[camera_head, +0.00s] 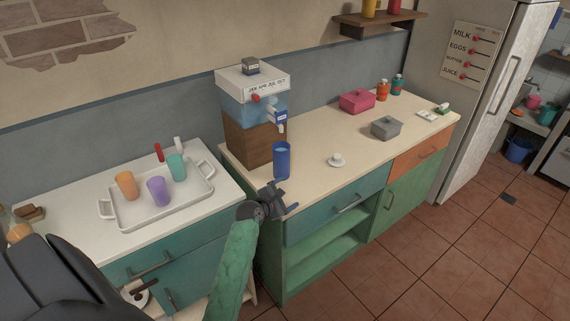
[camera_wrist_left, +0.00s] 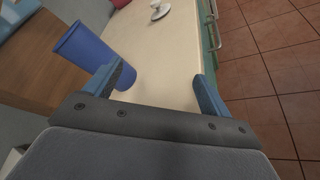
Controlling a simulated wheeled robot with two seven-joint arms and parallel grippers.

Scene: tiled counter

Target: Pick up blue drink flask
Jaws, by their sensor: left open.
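The blue drink flask (camera_head: 282,160) stands upright on the cream counter, in front of the wooden base of the water dispenser. In the left wrist view the blue flask (camera_wrist_left: 92,55) is at the upper left, just beyond the left finger, which overlaps its lower part. My left gripper (camera_head: 279,196) is at the counter's front edge, just below the flask in the head view. Its jaws are open; in the left wrist view the gap between the fingers (camera_wrist_left: 160,88) shows only bare counter. Whether the finger touches the flask cannot be told. My right gripper is not in view.
The water dispenser (camera_head: 252,112) stands right behind the flask. A white tray (camera_head: 190,205) with cups is on the left counter. Counter between flask and dish is clear.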

